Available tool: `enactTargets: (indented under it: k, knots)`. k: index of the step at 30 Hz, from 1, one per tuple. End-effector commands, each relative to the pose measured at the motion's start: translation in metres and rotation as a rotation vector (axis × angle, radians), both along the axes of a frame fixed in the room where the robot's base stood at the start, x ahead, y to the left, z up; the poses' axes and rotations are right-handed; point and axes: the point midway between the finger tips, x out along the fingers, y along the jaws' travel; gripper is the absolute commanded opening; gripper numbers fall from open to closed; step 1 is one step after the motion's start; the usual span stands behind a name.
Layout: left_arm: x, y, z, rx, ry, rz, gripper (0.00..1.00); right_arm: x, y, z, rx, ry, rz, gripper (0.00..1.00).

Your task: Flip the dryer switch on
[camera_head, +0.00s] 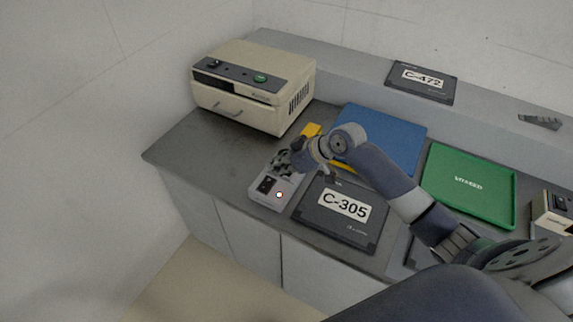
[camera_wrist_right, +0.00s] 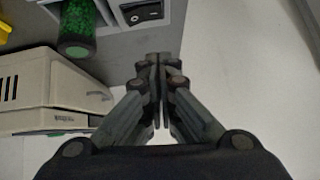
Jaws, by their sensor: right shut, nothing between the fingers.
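A grey box with a black rocker switch (camera_head: 266,184) stands near the front edge of the counter, left of the C-305 case. I take this to be the dryer unit (camera_head: 268,201), though no label on it can be read. In the wrist view the switch (camera_wrist_right: 141,13) sits at the top, with a green-filled cylinder (camera_wrist_right: 78,22) beside it. Which way the rocker is tipped cannot be told. My right gripper (camera_head: 278,164) is shut and empty, just behind the switch. Its fingertips (camera_wrist_right: 158,60) show apart from the switch in the wrist view. My left gripper is not in view.
A beige machine (camera_head: 255,82) stands at the back left. The dark C-305 case (camera_head: 335,228) lies right of the grey box. A blue tray (camera_head: 398,133), a green tray (camera_head: 470,205) and the C-472 case (camera_head: 423,93) are farther right. The counter's left corner is clear.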

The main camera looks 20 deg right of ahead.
Motion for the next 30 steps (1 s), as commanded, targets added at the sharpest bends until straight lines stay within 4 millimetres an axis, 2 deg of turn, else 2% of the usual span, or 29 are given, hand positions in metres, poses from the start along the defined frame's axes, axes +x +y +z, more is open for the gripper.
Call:
enactTargets:
  k: [6, 12, 27, 30]
  knots:
    - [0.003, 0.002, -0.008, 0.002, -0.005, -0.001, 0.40, -0.017, -0.011, 0.018, -0.002, -0.002, 0.000, 0.00]
    - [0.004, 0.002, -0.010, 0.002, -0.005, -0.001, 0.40, -0.023, -0.014, 0.026, -0.001, 0.000, 0.001, 0.00]
    - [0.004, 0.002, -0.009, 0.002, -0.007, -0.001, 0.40, -0.023, -0.013, 0.026, -0.001, 0.000, 0.001, 0.00]
    - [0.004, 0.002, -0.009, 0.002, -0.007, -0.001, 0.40, -0.031, -0.008, 0.018, -0.007, 0.013, 0.004, 0.00]
